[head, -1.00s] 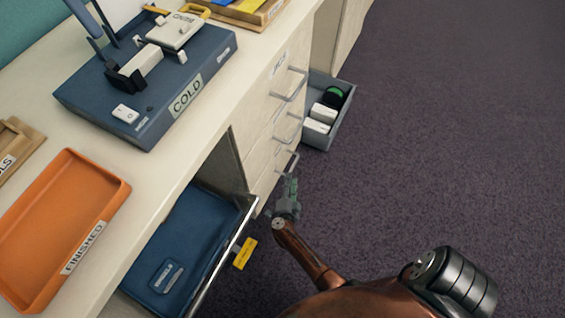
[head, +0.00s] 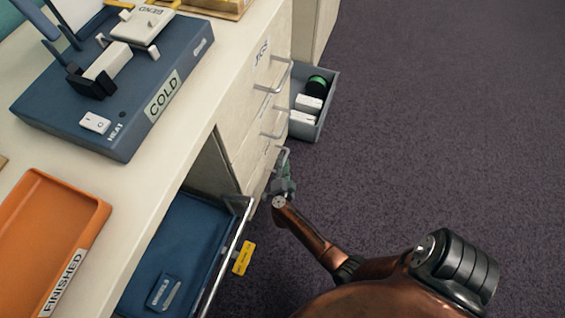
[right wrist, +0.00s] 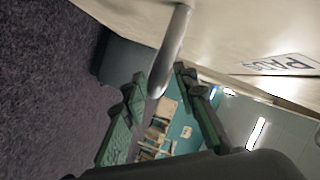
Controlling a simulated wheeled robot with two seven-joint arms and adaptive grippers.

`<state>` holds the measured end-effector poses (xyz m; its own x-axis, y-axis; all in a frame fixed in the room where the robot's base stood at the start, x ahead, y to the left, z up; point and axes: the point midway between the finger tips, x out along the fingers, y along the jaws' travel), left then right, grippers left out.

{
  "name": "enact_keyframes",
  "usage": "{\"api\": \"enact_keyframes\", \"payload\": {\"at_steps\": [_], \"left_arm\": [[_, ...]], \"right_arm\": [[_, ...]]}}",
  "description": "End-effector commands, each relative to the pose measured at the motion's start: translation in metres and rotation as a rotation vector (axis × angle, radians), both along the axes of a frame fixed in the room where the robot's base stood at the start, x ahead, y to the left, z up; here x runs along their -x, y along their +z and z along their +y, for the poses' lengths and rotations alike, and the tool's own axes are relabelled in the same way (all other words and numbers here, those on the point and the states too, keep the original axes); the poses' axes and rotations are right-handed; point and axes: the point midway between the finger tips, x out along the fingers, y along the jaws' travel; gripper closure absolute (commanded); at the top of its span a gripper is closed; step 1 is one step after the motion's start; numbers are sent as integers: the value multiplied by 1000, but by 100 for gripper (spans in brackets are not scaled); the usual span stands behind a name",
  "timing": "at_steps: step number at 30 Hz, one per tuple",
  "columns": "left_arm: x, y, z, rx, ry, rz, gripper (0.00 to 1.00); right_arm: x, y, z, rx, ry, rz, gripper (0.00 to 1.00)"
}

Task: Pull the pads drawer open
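The pads drawer (head: 262,180) is the low drawer in the pale cabinet and looks shut. Its label (right wrist: 287,65) reads PADS in the right wrist view. Its grey bar handle (head: 284,155) also shows in the right wrist view (right wrist: 174,50), reaching down between my fingertips. My right gripper (head: 281,180) is at this handle. In the right wrist view my right gripper (right wrist: 160,76) is open, with a green-padded finger on each side of the bar and gaps showing. My left gripper is not in view.
Two more handled drawers (head: 262,100) sit above. A grey open bin (head: 322,112) with white and black items stands on the floor beyond. Carpet to the right is clear.

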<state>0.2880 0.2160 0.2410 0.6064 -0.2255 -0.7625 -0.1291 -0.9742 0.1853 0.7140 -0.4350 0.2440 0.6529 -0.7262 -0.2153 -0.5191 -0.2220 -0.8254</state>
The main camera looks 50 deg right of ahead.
Motion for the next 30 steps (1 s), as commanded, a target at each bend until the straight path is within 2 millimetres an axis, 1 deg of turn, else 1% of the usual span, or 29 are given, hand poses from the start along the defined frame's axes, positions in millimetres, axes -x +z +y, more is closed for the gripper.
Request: {"api": "enact_keyframes", "payload": {"at_steps": [2, 13, 30], "left_arm": [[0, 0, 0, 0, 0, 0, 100], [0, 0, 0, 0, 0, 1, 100], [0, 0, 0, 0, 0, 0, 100]], "right_arm": [[0, 0, 0, 0, 0, 0, 75], [0, 0, 0, 0, 1, 1, 100], [1, -1, 0, 0, 1, 2, 100]]}}
